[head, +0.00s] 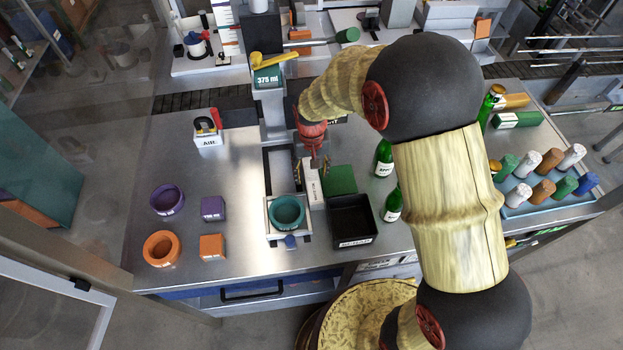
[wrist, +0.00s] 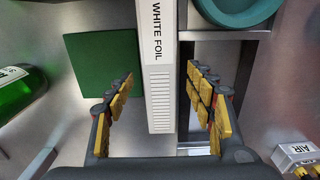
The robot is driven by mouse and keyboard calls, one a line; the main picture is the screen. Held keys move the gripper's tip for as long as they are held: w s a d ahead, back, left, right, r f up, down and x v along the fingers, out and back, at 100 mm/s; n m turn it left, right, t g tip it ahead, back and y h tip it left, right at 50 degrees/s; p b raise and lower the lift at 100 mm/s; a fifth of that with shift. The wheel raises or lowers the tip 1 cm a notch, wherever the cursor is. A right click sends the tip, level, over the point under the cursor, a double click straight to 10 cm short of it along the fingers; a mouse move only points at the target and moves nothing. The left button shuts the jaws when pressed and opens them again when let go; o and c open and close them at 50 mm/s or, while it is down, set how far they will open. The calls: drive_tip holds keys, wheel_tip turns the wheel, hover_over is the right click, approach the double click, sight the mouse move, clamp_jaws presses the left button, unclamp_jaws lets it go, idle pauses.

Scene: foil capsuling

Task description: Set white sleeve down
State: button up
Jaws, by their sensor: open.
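The white sleeve (wrist: 158,90) is a long white block with a ridged side and the words WHITE FOIL. In the head view the white sleeve (head: 312,185) is beside a green square pad (head: 340,180) and a teal ring (head: 287,211). My gripper (wrist: 160,76) is open, with one yellow-padded finger on each side of the sleeve and a visible gap at both. In the head view my gripper (head: 312,166) is at the sleeve's far end. Whether the sleeve's underside rests fully on the surface cannot be told.
A black tray (head: 352,238) lies right of the sleeve. Purple (head: 167,199) and orange (head: 161,248) rings with matching blocks are at left. A blue tray (head: 508,208) of capped rolls is at right. The left tabletop has free room.

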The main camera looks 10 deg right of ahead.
wheel_tip(320, 180, down, 3)
drive_tip(key=shift+r, duration=0.2)
drive_tip(key=shift+c, duration=0.3)
drive_tip(key=shift+r, duration=0.1)
drive_tip(key=c, duration=1.3)
